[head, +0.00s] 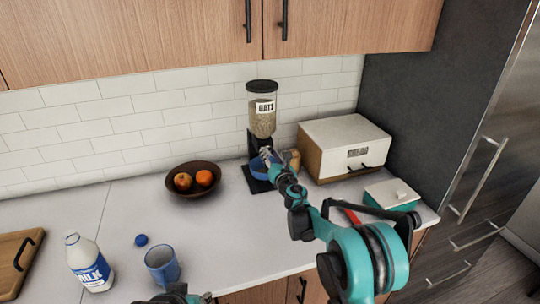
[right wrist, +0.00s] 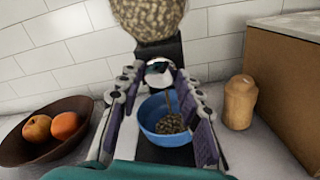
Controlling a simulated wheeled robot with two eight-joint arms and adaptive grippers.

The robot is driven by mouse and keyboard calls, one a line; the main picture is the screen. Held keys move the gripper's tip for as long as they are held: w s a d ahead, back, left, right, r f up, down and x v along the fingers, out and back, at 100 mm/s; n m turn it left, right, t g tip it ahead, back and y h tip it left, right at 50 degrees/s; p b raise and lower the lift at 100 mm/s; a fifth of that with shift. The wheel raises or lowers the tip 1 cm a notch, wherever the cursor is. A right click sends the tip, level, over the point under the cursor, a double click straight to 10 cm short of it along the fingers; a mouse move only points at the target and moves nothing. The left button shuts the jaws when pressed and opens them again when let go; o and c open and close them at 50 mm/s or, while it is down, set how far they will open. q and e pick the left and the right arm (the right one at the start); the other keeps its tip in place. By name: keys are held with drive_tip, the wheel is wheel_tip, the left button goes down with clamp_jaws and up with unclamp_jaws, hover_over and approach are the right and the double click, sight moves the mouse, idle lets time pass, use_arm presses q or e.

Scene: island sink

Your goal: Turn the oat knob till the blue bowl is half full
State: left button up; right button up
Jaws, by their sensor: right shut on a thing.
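The oat dispenser (head: 263,120) stands against the tiled wall, its clear hopper holding oats. Its knob (right wrist: 158,72) sits between my right gripper's fingers in the right wrist view. My right gripper (head: 267,154) is shut on this knob; in the head view the gripper hides it. The blue bowl (head: 258,172) stands on the dispenser's dark base below the spout. In the right wrist view the blue bowl (right wrist: 155,112) holds a small heap of oats, with blue inner wall showing around it. A thin stream of oats falls into it. My left gripper (head: 176,294) is mostly cut off at the bottom edge.
A fruit bowl (head: 193,180) stands left of the dispenser, a bread box (head: 342,147) right of it. A small jar (right wrist: 239,102) is close beside my right gripper. A milk bottle (head: 90,264), blue cap (head: 141,239) and blue mug (head: 162,265) stand front left.

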drive_tip(key=shift+m, duration=2.3)
drive_tip(key=o, duration=1.2)
drive_tip(key=shift+c, duration=0.2)
drive_tip(key=v, duration=1.2)
